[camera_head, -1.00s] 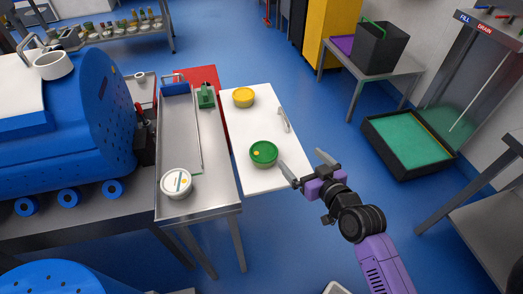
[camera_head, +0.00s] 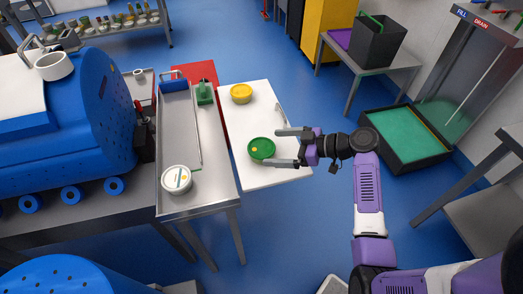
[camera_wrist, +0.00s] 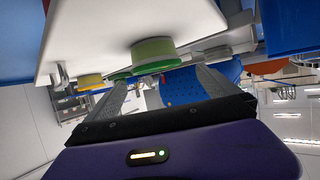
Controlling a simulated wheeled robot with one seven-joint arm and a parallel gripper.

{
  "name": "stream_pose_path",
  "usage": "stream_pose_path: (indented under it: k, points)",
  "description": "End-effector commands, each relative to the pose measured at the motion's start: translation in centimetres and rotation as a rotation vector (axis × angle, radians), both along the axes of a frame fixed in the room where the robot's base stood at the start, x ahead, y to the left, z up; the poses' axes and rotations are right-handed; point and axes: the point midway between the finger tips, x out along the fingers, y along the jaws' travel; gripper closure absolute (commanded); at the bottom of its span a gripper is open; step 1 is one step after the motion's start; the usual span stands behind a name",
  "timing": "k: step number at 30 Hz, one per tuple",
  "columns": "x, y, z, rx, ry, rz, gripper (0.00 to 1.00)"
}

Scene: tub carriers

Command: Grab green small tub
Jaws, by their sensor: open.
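In the wrist view the picture is turned over, and the green tub (camera_wrist: 153,50) shows ahead of the fingers near the white board (camera_wrist: 130,22). My gripper (camera_head: 278,147) is open and empty at the tub's right side, its two fingers pointing left toward it. The fingers (camera_wrist: 165,78) stand wide apart in the wrist view. I cannot tell their exact height against the tub.
A yellow tub (camera_head: 241,94) stands farther back on the board. A white tub (camera_head: 177,180) sits on the metal tray table (camera_head: 180,131) at left. A green block-like thing (camera_head: 205,93) is at that table's back right.

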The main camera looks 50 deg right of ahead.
Motion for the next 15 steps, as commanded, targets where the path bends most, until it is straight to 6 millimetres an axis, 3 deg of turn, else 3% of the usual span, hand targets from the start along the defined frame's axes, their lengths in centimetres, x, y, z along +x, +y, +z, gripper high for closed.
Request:
stream_pose_path:
  k: [15]
  points:
    - [5.2,1.7,-2.9,0.002,0.003,-0.001,0.00]
